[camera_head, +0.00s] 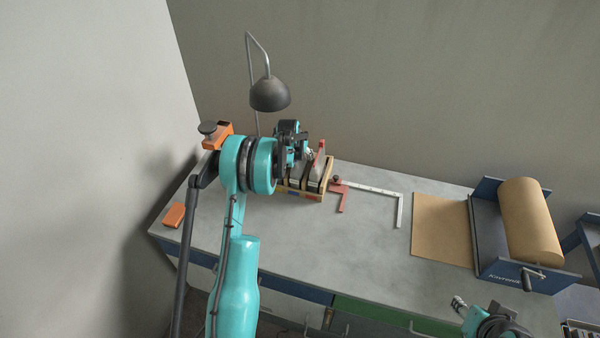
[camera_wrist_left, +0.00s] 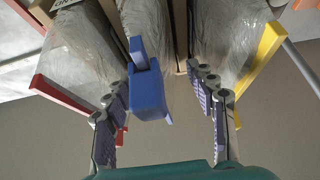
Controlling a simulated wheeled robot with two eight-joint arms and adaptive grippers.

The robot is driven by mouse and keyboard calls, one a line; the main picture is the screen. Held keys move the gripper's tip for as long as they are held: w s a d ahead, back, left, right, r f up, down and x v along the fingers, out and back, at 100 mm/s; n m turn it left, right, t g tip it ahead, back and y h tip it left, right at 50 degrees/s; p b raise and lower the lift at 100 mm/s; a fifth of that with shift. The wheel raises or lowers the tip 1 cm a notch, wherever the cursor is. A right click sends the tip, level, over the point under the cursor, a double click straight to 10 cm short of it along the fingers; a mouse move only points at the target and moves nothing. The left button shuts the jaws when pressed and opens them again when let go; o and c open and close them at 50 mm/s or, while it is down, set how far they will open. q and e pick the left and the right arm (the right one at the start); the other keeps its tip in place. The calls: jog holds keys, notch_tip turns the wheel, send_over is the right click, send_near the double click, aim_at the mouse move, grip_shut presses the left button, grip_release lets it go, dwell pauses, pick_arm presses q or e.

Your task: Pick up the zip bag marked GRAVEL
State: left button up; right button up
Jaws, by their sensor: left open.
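Several clear zip bags stand in a wooden rack (camera_head: 312,196) on the bench. In the left wrist view I see a bag with a red bar (camera_wrist_left: 62,92), one with a blue clip (camera_wrist_left: 148,92) and one with a yellow bar (camera_wrist_left: 262,58). Only fragments of lettering show, so I cannot tell which is marked GRAVEL. My left gripper (camera_wrist_left: 168,112) is open, its fingers on either side of the blue clip; I cannot tell whether they touch it. It hides part of the rack in the head view. My right gripper (camera_head: 460,304) is at the bench's front right, its jaws unclear.
A black lamp (camera_head: 270,94) hangs behind the rack. A red and white square (camera_head: 372,188) lies to the rack's right, then a brown sheet (camera_head: 440,228) and a paper roll (camera_head: 528,222) on its dispenser. An orange block (camera_head: 174,216) lies at left. The front middle is clear.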

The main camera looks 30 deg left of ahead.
pick_arm(q)
grip_shut()
jog(key=shift+r, duration=0.1)
dwell(0.3)
